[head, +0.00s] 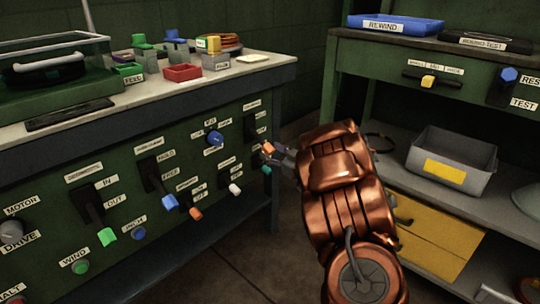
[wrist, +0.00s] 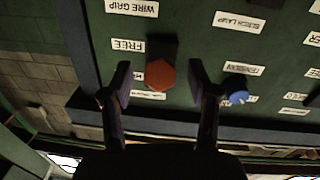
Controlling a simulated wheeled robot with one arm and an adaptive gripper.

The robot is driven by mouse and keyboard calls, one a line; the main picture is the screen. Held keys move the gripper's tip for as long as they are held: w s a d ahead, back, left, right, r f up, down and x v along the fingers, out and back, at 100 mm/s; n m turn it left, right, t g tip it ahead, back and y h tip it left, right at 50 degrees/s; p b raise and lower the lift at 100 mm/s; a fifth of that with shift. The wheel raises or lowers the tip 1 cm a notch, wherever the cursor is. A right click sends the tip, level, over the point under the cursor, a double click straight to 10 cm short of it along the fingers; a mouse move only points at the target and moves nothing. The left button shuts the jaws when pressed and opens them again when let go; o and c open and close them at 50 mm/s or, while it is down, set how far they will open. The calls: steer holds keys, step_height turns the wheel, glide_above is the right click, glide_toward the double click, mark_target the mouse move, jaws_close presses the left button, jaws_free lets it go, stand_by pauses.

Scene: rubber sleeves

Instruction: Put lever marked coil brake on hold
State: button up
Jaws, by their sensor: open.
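A lever with an orange knob (head: 268,148) sits on a dark plate at the right end of the green panel. Its small labels are too small to read in the head view. In the wrist view the orange knob (wrist: 160,74) lies between my fingertips, with a label reading FREE (wrist: 128,45) beside its dark plate. Another label by the knob is partly hidden. My gripper (head: 278,156) is open, with one finger on each side of the knob; it also shows in the wrist view (wrist: 160,82). A gap shows on both sides of the knob.
A blue knob (wrist: 237,97) is close beside one finger. A white toggle (head: 235,189) is below. A shelf with a grey bin (head: 450,165) stands at right.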

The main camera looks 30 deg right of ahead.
steer(key=shift+w+a, duration=0.1)
steer(key=shift+w, duration=0.5)
jaws_close()
stand_by(0.3)
